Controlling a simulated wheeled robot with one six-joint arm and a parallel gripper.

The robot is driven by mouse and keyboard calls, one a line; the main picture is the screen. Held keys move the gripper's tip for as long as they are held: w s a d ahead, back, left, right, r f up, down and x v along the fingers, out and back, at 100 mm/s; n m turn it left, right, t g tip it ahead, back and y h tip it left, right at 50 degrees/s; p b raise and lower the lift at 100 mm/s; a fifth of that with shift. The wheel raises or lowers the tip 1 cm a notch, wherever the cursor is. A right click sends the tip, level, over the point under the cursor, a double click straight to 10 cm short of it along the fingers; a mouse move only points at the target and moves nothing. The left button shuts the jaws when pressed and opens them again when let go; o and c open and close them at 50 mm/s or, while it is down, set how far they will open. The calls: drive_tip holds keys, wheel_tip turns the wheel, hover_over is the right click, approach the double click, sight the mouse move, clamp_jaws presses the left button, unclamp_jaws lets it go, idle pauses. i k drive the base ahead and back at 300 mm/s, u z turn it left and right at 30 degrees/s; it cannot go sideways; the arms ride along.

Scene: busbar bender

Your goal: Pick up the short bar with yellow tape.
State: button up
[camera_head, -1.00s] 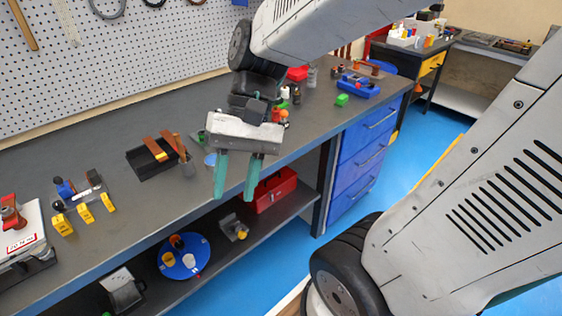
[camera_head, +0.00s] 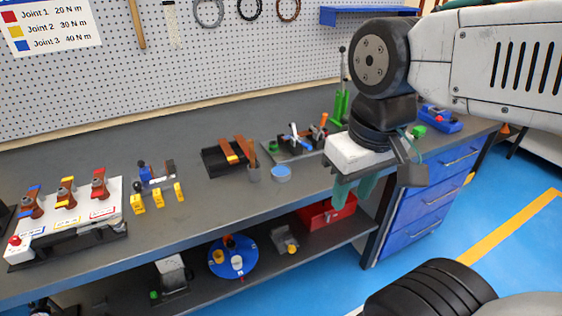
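Two copper-coloured bars lie side by side in a black tray (camera_head: 212,163) on the bench. The left bar (camera_head: 229,151) shows a yellow-orange band, which looks like the tape; the right bar (camera_head: 243,149) looks plain brown. Their relative lengths are hard to judge. My gripper (camera_head: 353,194) hangs at the bench's front edge, to the right of the tray and clear of it. Its two teal fingers point down, stand apart and hold nothing.
Yellow-ended blocks (camera_head: 157,199) and a white joint fixture (camera_head: 75,228) are left. A red box (camera_head: 328,212) is below.

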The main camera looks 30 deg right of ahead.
sight(233, 159)
drive_tip(key=u, duration=0.3)
drive_tip(key=i, duration=0.85)
drive_tip(key=z, duration=0.3)
